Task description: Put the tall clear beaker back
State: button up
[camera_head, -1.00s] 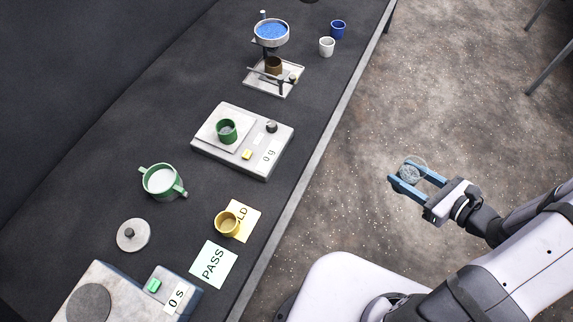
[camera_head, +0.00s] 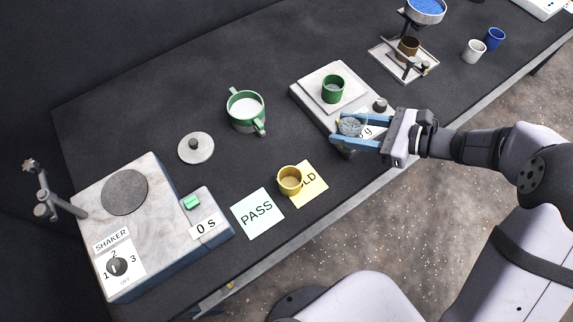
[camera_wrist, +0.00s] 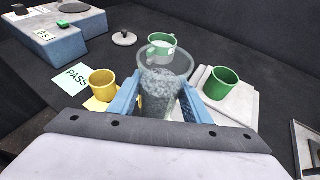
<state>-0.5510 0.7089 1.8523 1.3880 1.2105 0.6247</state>
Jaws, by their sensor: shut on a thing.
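The tall clear beaker (camera_head: 352,128) is held between the blue fingers of my gripper (camera_head: 360,131), which is shut on it. In the head view it is over the front edge of the scale, near the table's front edge. In the wrist view the beaker (camera_wrist: 160,92) stands between the fingers (camera_wrist: 162,104), its round rim facing away, and looks cloudy grey lower down. I cannot tell whether its base touches anything.
The scale (camera_head: 309,98) bears a green cup (camera_head: 333,89). A yellow cup (camera_head: 290,180) stands by the yellow card (camera_head: 312,186), next to the PASS card (camera_head: 257,213). Behind are a green two-handled pot (camera_head: 245,110) and a grey lid (camera_head: 196,148). The shaker (camera_head: 150,250) stands left.

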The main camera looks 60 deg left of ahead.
jog(key=s+a+r+n+g+h+b, duration=0.1)
jog(key=s+a+n+g+h+b, duration=0.35)
jog(key=s, duration=0.85)
jog(key=s+a+r+n+g+h+b, duration=0.15)
jog(key=s+a, duration=0.55)
jog(key=s, duration=0.7)
jog(key=shift+y, duration=0.5)
jog(key=shift+w+f+p, duration=0.1)
jog(key=shift+f+p, duration=1.25)
jog(key=shift+f, duration=4.2)
jog(key=shift+f, duration=0.2)
jog(key=o, duration=1.1)
jog(key=shift+r, duration=0.1)
